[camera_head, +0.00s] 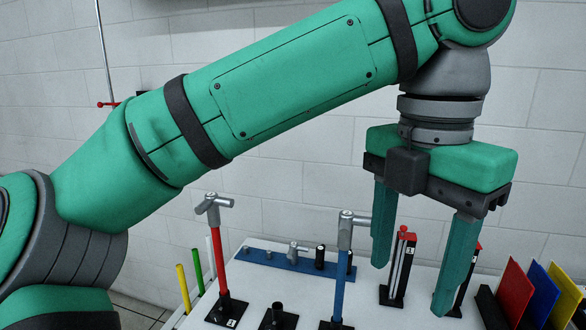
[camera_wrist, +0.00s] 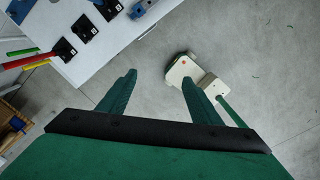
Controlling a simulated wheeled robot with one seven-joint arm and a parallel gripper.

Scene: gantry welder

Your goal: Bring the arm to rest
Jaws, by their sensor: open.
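My gripper (camera_head: 412,288) is open, with its two green fingers spread and pointing down. Nothing is between the fingers. In the head view the arm reaches across from the left, bends at the upper right, and the gripper hangs in front of or over the right part of a white table (camera_head: 385,312). In the wrist view the gripper (camera_wrist: 159,78) also shows open and empty, with grey floor (camera_wrist: 240,45) beyond its fingers. The table (camera_wrist: 88,62) lies at the upper left there.
A red-handled hammer (camera_head: 218,262) and a blue-handled hammer (camera_head: 341,268) stand upright in black holders. A blue bar (camera_head: 270,259) lies behind them. A black rack holds red (camera_head: 514,290), blue (camera_head: 540,292) and yellow (camera_head: 564,291) plates at right. A white block wall (camera_head: 550,50) stands behind.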

